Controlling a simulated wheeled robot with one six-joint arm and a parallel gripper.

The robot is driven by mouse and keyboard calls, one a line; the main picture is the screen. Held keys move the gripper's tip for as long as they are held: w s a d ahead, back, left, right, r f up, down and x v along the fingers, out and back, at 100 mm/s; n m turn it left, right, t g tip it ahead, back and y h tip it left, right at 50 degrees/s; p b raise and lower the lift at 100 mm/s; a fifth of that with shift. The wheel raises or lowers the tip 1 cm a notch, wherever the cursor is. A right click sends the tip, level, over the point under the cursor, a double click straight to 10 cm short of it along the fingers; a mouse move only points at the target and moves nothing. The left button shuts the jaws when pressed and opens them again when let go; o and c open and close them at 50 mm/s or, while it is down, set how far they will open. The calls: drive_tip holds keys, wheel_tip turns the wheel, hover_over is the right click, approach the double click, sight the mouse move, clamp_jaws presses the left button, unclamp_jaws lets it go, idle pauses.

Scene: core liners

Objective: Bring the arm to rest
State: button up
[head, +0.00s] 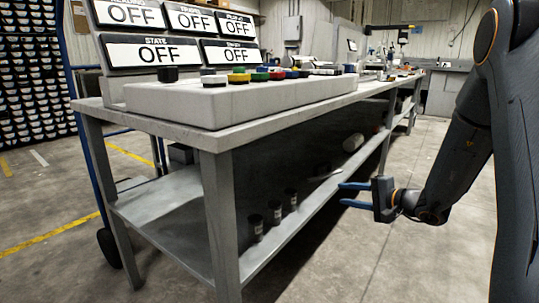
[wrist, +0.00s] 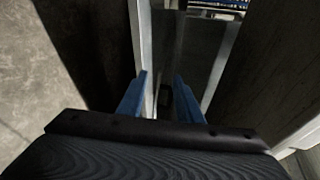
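My gripper (head: 355,194) is at the right of the head view, at about the height between the workbench's top and its lower shelf. Its two blue fingers point left towards the bench and are spread apart with nothing between them. In the wrist view the two blue fingers of my gripper (wrist: 161,95) also stand apart and empty. My dark arm comes down from the upper right of the head view, bent at the elbow. I cannot tell whether the fingers reach under the bench top.
The long grey workbench (head: 215,141) carries a button panel (head: 185,100) and several OFF signs (head: 155,52). Small black containers (head: 256,228) stand on its lower shelf (head: 165,205). A rack of bins (head: 35,85) is at far left. The floor at right is clear.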

drive_tip(key=s+a+f+n+g+h, duration=0.1)
drive_tip(key=s+a+f+n+g, duration=0.1)
drive_tip(key=s+a+g, duration=0.45)
drive_tip(key=s+a+f+n+g, duration=0.2)
drive_tip(key=s+a, duration=0.2)
drive_tip(key=s, duration=0.6)
drive_tip(key=s+d+n+h, duration=0.2)
drive_tip(key=s+n+h, duration=0.15)
drive_tip(key=s, duration=0.35)
drive_tip(key=s+d+n+h, duration=0.3)
drive_tip(key=s+h, duration=0.2)
drive_tip(key=s, duration=0.1)
drive_tip(key=s+a+r+n+g+y+p, duration=0.15)
drive_tip(key=s+a+r+n, duration=0.35)
drive_tip(key=s+a, duration=0.5)
drive_tip(key=s+a+r+n+g+y+p, duration=0.1)
drive_tip(key=s+a+r+n+p, duration=0.1)
drive_tip(key=s+a+r, duration=0.75)
drive_tip(key=d+r+m+p, duration=0.2)
drive_tip(key=d+r+p, duration=0.4)
drive_tip(key=r+p, duration=0.3)
drive_tip(key=w+d+r+m+h+p, duration=0.1)
drive_tip(key=d+r+p, duration=0.5)
drive_tip(key=p, duration=1)
drive_tip(key=w+d+r+m+h+p, duration=0.1)
drive_tip(key=d+r+m+p, duration=0.2)
drive_tip(key=d+r+p, duration=0.4)
wheel_tip(320, 180, up, 5)
drive_tip(key=p, duration=0.6)
drive_tip(key=shift+m, duration=0.35)
